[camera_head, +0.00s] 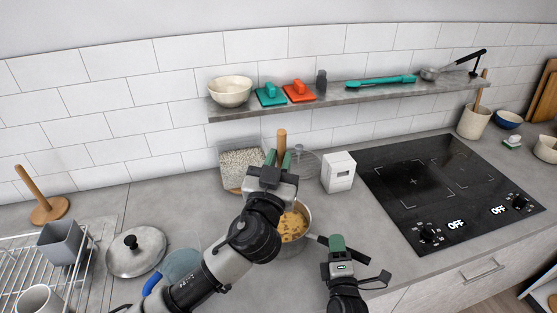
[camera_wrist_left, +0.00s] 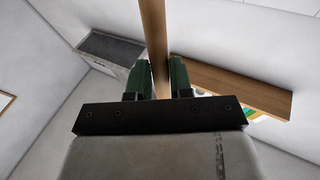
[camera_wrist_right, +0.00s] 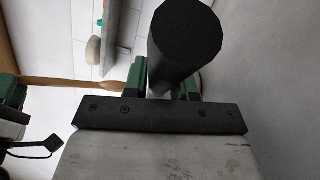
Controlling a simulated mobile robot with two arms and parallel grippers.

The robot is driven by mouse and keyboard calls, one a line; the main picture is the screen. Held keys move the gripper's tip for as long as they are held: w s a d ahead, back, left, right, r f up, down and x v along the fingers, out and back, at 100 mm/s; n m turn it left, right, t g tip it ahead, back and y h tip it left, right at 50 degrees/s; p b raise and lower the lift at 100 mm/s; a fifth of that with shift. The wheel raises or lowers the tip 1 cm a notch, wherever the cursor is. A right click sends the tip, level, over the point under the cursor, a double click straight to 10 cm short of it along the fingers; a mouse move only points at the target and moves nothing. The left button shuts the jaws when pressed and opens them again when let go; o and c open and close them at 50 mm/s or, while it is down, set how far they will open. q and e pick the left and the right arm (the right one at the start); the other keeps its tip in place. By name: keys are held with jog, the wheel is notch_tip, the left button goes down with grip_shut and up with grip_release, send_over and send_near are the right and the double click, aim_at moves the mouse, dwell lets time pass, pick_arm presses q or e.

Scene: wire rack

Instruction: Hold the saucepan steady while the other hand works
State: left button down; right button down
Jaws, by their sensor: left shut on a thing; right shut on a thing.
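The saucepan (camera_head: 294,226) stands on the grey counter with yellow-brown food pieces in it, partly hidden by my left arm. Its dark handle (camera_head: 318,238) points right towards my right gripper (camera_head: 337,243). In the right wrist view the thick dark handle (camera_wrist_right: 185,45) lies between the fingers of my right gripper (camera_wrist_right: 166,88), which is shut on it. My left gripper (camera_head: 279,160), above the saucepan, is shut on a wooden utensil (camera_head: 282,143). Its wooden shaft also shows between the fingers in the left wrist view (camera_wrist_left: 154,45). The utensil's lower end is hidden in the head view.
A lid (camera_head: 136,252) and a wire rack (camera_head: 88,258) are at the left. A clear container (camera_head: 240,165) and a white box (camera_head: 339,172) stand behind the saucepan. A black cooktop (camera_head: 440,190), reading OFF, is at the right. A shelf (camera_head: 340,92) runs above.

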pick_arm(q)
jog(key=shift+s, duration=0.1)
notch_tip(320, 180, down, 10)
dwell(0.9)
jog(key=shift+f, duration=0.1)
